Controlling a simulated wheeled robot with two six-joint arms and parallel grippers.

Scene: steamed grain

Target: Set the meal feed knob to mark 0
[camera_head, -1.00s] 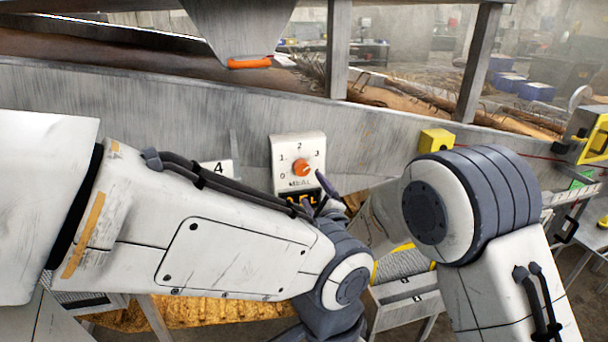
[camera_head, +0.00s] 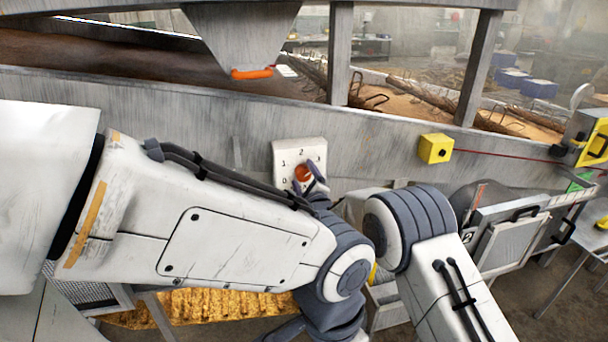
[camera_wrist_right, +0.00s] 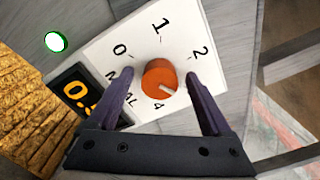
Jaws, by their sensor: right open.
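The orange meal feed knob (camera_wrist_right: 159,78) sits on a white dial plate (camera_wrist_right: 112,38) with marks 0, 1, 2 and 4 readable in the right wrist view. The knob's white pointer line points down and right, toward the side of mark 4; mark 3 is not visible. My right gripper (camera_wrist_right: 160,76) is open, its two dark fingers on either side of the knob with gaps. In the head view the knob (camera_head: 302,173) is partly covered by my right gripper (camera_head: 312,180).
A dark display with orange digits (camera_wrist_right: 76,92), partly hidden, and a lit green button (camera_wrist_right: 57,42) are beside the dial. A yellow box (camera_head: 435,148) is on the grey trough wall (camera_head: 380,140) to the right. My left forearm crosses below the dial.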

